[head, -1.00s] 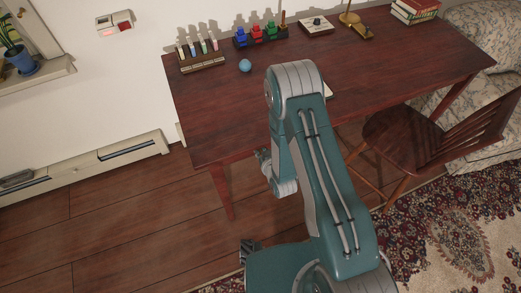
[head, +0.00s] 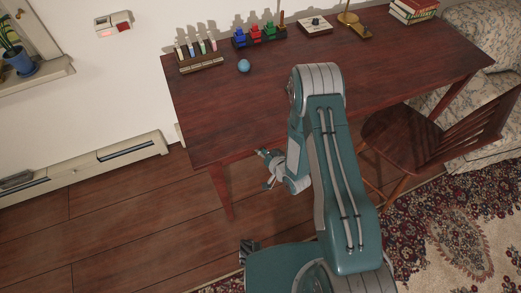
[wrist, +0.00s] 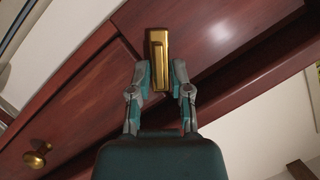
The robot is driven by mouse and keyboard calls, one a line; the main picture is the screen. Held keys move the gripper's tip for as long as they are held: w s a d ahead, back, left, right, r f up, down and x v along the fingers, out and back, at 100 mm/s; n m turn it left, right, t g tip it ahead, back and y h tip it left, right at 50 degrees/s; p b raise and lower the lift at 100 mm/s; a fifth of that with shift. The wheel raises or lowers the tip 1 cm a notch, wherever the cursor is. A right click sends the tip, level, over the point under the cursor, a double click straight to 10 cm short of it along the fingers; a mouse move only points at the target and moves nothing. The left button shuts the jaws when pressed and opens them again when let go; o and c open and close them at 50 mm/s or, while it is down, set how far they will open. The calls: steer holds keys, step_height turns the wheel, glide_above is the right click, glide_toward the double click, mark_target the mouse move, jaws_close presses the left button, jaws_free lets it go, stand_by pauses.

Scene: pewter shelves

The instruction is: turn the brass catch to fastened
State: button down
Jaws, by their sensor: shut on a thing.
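The brass catch (wrist: 158,46) is in the wrist view, on the red-brown front of the desk (head: 235,115). It looks like a narrow gold bar, long side nearly upright in that view. My gripper (wrist: 161,72) is shut on its lower part, one finger on each side. Small gaps seem to show beside the bar, so the exact contact is hard to see. In the head view my gripper (head: 268,170) is at the desk's front edge, low and left of my arm. The catch is hidden there.
A round brass knob (wrist: 37,156) is on the desk front at lower left in the wrist view. A wooden chair (head: 425,130) stands right of my arm.

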steer(key=m, duration=0.1)
steer(key=m+y, duration=0.2)
steer(key=m, duration=0.1)
steer(key=shift+w+d+f, duration=0.1)
steer(key=shift+d+f, duration=0.15)
steer(key=shift+f, duration=0.05)
steer(key=m, duration=0.1)
steer(key=m+y, duration=0.1)
steer(key=m, duration=0.1)
steer(key=m+t+y, duration=0.1)
steer(key=shift+d+f+m, duration=0.1)
steer(key=shift+f+m, duration=0.2)
steer(key=shift+m, duration=0.1)
steer(key=c, duration=0.8)
jaws_free()
steer(key=shift+o, duration=0.2)
steer(key=v, duration=1.2)
steer(key=shift+f, duration=0.2)
steer(key=shift+w+d, duration=0.1)
steer(key=shift+d, duration=0.05)
